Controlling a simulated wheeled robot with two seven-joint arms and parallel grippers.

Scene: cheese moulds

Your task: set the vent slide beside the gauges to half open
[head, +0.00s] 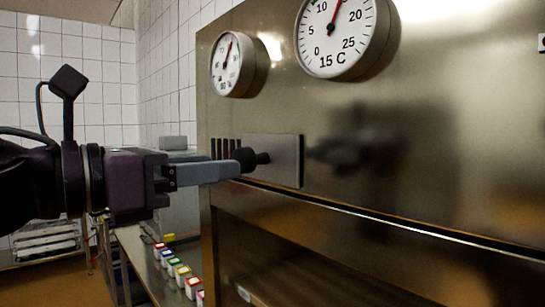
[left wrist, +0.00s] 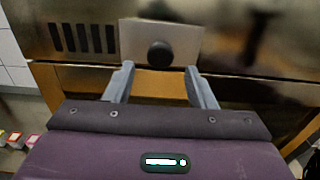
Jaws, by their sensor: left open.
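The vent slide (head: 287,155) is a flat grey plate with a black knob (head: 248,159), set on the steel panel below the gauges. Dark vertical vent slots (head: 222,148) show uncovered at its left; any slots behind the plate are hidden. In the left wrist view the slide (left wrist: 188,38), its knob (left wrist: 160,54) and several open slots (left wrist: 82,38) show too. My left gripper (head: 238,168) is open and points at the knob. In the left wrist view its fingertips (left wrist: 158,68) stand apart, one either side of the knob and just short of it. My right gripper is out of view.
Two round gauges, a smaller one (head: 228,64) and a larger one marked 15 C (head: 338,36), stick out above the slide. A panel edge (head: 400,225) runs below it over an open recess. Small coloured-lid containers (head: 181,271) stand in a row at lower left.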

